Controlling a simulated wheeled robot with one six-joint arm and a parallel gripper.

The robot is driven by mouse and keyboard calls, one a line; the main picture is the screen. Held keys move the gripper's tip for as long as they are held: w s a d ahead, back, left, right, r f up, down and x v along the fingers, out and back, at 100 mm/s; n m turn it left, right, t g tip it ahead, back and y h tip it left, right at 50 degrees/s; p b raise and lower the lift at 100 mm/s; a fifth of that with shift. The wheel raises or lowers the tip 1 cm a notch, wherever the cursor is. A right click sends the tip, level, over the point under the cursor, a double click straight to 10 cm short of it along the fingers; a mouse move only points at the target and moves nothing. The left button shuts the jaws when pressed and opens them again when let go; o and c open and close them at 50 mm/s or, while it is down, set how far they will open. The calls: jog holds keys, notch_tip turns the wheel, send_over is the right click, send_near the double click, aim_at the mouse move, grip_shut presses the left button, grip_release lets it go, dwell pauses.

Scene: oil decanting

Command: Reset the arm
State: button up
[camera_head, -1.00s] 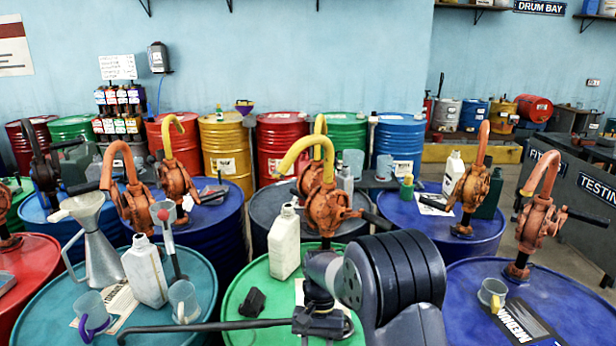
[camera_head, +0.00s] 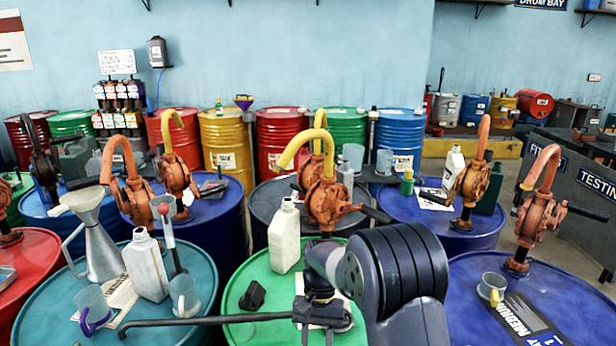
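My arm's dark ribbed links and grey wrist show at the bottom middle, over the green drum (camera_head: 236,293). My gripper (camera_head: 321,314) points down just above or at that drum's top. Its fingers are too dark and hidden to show whether they are open or shut. A long black rod (camera_head: 215,321) runs left from beside it; I cannot tell whether the gripper touches it. A white bottle (camera_head: 284,236) stands upright on the green drum, behind and left of the gripper. A small black object (camera_head: 252,295) lies nearer the gripper.
An orange pump with a yellow spout (camera_head: 326,198) stands behind my wrist. The teal drum (camera_head: 205,262) at left carries a metal can (camera_head: 103,243), a white bottle (camera_head: 146,265) and clear mugs. The blue drum (camera_head: 575,290) at right carries a mug (camera_head: 491,289) and a pump (camera_head: 537,215).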

jog(key=shift+x, duration=1)
jog(key=shift+a+n+h, duration=0.1)
jog(key=shift+n+h, duration=0.4)
jog(key=shift+n, duration=0.6)
jog(key=n+h, duration=0.1)
jog(key=n, duration=0.4)
jog(key=shift+t+h, duration=0.3)
jog(key=shift+h, duration=0.1)
jog(key=shift+r, duration=0.1)
